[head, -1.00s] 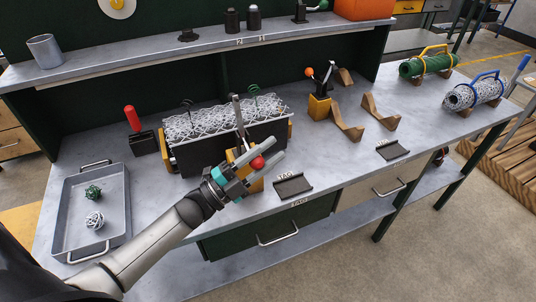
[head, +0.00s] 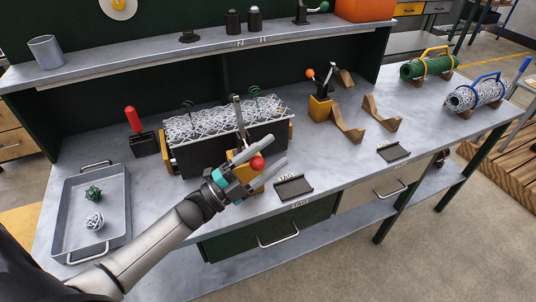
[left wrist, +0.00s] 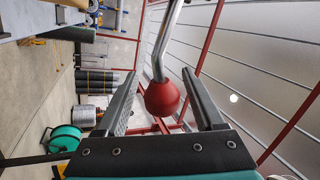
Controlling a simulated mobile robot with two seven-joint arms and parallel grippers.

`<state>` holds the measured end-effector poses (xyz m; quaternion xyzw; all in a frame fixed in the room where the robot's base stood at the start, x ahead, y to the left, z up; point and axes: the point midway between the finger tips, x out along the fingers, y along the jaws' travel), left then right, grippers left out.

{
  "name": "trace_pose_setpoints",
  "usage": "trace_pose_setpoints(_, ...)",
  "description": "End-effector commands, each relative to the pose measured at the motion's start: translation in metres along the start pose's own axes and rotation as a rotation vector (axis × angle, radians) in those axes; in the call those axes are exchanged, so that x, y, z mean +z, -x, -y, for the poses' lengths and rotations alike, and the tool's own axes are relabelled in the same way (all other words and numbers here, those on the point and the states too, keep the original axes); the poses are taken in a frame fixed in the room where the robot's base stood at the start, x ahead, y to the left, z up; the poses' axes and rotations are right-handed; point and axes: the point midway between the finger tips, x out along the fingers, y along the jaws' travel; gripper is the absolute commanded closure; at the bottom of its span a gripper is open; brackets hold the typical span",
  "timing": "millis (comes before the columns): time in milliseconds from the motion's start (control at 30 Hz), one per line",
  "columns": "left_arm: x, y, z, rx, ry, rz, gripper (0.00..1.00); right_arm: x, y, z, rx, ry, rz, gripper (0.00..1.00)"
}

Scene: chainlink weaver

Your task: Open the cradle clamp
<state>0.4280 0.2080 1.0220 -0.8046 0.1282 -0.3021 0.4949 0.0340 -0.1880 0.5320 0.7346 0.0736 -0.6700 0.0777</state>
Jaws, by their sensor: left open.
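The cradle (head: 205,157) is a dark trough on the bench, filled with a white wire mesh (head: 215,124). The clamp at its front right has a yellow block (head: 258,183), a grey upright bar (head: 239,118) and a lever ending in a red knob (head: 257,163). My left gripper (head: 267,156) is open at the knob. In the left wrist view the red knob (left wrist: 162,97) on its bent metal rod (left wrist: 165,45) sits between the two fingers, with a gap visible on each side. The gripper hides part of the clamp. My right gripper is out of view.
A grey tray (head: 63,213) with a green and a white wire ball lies at left. A red-handled tool (head: 134,118) stands behind it. An orange-knobbed clamp (head: 320,105), wooden cradles (head: 348,125) and mesh rolls (head: 428,65) are to the right. A TAG holder (head: 294,187) lies at the front.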

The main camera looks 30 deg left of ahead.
Motion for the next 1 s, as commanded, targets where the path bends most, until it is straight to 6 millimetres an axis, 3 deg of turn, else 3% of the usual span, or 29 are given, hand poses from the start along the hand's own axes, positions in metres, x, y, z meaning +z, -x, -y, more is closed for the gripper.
trace_pose_setpoints(167,0.000,0.009,0.000,0.000,0.001,0.000,0.30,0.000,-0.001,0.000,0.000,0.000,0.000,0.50)
trace_pose_setpoints(267,0.001,0.024,-0.001,0.001,0.001,0.002,0.30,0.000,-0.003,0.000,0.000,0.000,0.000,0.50)
trace_pose_setpoints(700,0.001,0.124,-0.002,0.003,0.001,0.003,0.30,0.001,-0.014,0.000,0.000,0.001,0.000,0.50)
trace_pose_setpoints(1000,0.000,0.152,0.000,0.001,-0.001,0.000,0.30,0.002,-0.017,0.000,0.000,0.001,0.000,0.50)
